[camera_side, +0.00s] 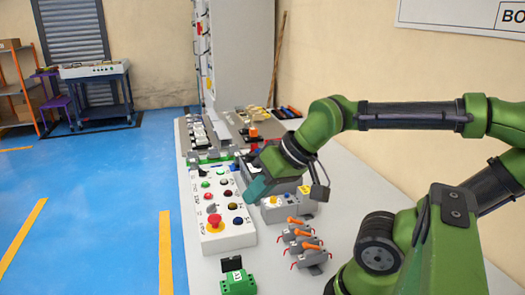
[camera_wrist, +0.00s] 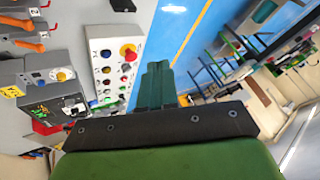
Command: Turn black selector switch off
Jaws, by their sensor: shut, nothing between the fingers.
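A white control box (camera_side: 225,240) with two columns of buttons and knobs stands on the table in the side view. A large red mushroom button (camera_side: 214,221) on a yellow base is at its near end. In the wrist view the box (camera_wrist: 117,35) shows left of my fingers, with a dark knob (camera_wrist: 106,54). My gripper (camera_side: 249,199) is shut and empty, above the box's right edge in the side view, apparently touching nothing.
Grey clamps with orange levers (camera_side: 303,240) stand right of the box. A green terminal block (camera_side: 238,281) is in front. A grey box with a yellow button (camera_side: 285,205) is close to my gripper. More devices line the table behind. Blue floor lies left.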

